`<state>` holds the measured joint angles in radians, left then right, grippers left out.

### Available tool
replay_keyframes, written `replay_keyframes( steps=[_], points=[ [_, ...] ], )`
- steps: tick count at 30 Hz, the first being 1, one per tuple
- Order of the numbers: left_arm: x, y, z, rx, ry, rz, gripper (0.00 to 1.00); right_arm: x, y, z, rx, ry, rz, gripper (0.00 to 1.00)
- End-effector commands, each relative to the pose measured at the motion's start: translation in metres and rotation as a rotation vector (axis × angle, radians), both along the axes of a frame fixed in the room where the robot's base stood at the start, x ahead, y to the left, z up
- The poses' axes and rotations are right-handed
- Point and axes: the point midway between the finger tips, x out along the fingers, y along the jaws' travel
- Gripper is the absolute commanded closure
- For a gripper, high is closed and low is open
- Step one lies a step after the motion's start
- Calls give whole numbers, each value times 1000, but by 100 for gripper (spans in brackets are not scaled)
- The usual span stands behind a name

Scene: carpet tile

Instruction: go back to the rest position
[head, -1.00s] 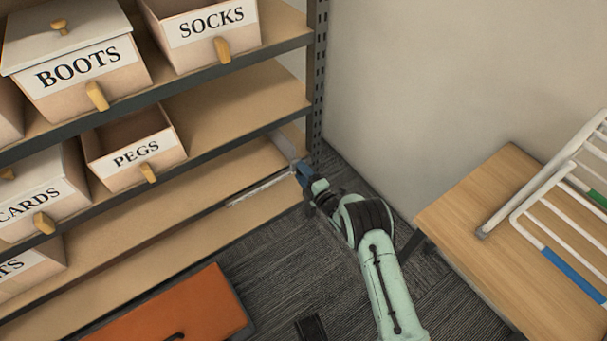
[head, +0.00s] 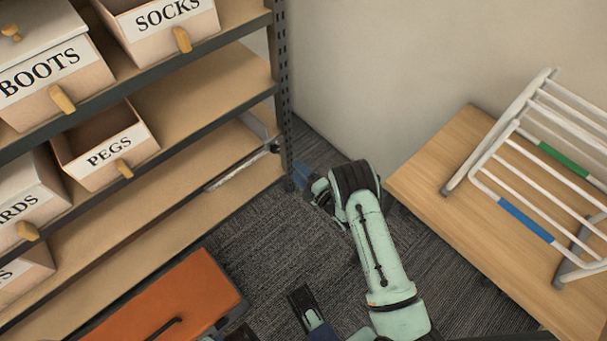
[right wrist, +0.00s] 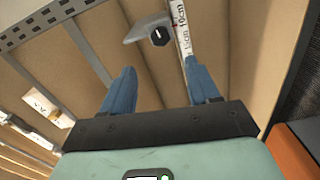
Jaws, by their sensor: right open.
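My right gripper (head: 302,178) is in the head view beside the shelf's upright post, at the end of a pale green arm. In the right wrist view its two blue fingers (right wrist: 162,92) are spread apart with nothing held between them. Beyond the fingertips, a measuring tool with a white marked rule (right wrist: 182,30) and a grey arm with a black knob is on a lower shelf board. The tool also shows in the head view (head: 240,170), apart from the gripper.
The shelf unit (head: 284,90) on the left holds labelled boxes, including PEGS (head: 110,155). An orange case (head: 165,305) with a black handle is at the lower left. A wooden table (head: 440,165) at right carries a white rack (head: 500,130). Carpet shows between.

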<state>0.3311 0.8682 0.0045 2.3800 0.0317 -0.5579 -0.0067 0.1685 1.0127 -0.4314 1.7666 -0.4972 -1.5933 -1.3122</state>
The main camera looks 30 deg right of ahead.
Motion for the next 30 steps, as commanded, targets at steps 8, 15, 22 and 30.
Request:
replay_keyframes(
  steps=[8, 15, 22, 30],
  points=[
    [9, -1, 8, 3, -30, -2, 57, -17, -2, 0, 0, -1, 1, 40],
    [9, -1, 7, 2, -30, -1, 57, -17, -2, -1, 0, 0, 1, 40],
    [8, -1, 7, 2, -29, -1, 57, -17, -2, -1, 2, 1, 0, 40],
    [8, -1, 7, 2, -28, -1, 57, -50, -2, -58, 412, 330, -215, 40]
  ],
)
